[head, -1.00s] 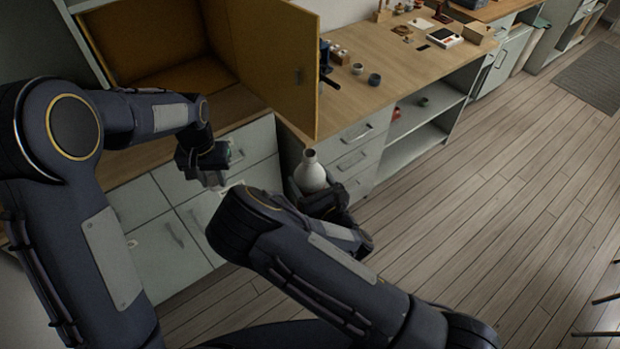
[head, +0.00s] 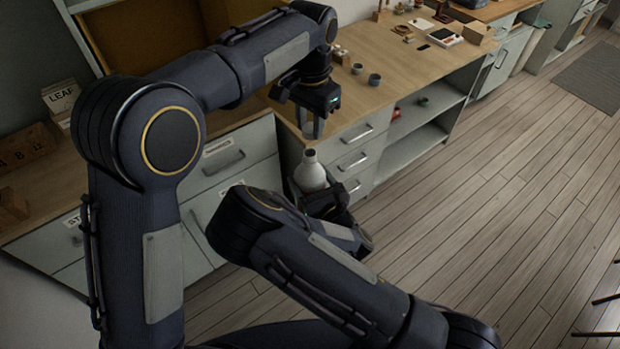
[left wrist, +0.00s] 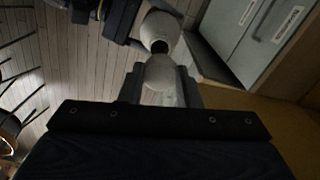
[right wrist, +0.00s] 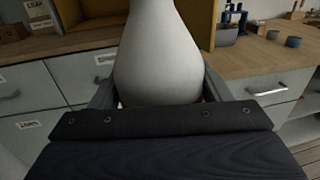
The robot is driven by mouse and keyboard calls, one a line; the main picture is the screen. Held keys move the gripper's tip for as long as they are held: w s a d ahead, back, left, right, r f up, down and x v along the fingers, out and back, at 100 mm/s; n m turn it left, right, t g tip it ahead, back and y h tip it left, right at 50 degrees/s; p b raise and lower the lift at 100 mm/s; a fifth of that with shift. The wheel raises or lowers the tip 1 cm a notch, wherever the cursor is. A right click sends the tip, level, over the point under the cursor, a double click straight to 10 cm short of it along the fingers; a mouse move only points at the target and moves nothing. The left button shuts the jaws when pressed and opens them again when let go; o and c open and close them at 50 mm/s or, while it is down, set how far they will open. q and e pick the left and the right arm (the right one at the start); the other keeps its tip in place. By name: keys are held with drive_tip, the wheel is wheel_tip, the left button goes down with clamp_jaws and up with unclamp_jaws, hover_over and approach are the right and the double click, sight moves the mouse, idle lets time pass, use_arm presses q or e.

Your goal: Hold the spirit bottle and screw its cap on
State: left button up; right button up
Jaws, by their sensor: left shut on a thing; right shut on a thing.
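The white spirit bottle (head: 310,172) stands about upright in my right gripper (head: 326,196), which is shut on its body. In the right wrist view the bottle (right wrist: 160,60) fills the space between the fingers. My left gripper (head: 314,128) is above the bottle, pointing down, with a gap between. In the left wrist view a pale rounded cap (left wrist: 160,73) sits between the left fingers, and the bottle's dark open mouth (left wrist: 160,47) shows just beyond it. The cap is apart from the mouth as far as I can tell. In the head view the cap is not clearly visible.
The wooden counter (head: 395,75) with drawers runs behind the bottle, with small grey cups (head: 374,79) on it. An open yellow-lined cabinet (head: 150,45) is behind my left arm.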

sight(310, 153)
use_arm(q)
drive_tip(key=shift+f, duration=0.1)
drive_tip(key=shift+f, duration=1.9)
drive_tip(key=shift+f, duration=0.9)
drive_tip(key=shift+f, duration=0.5)
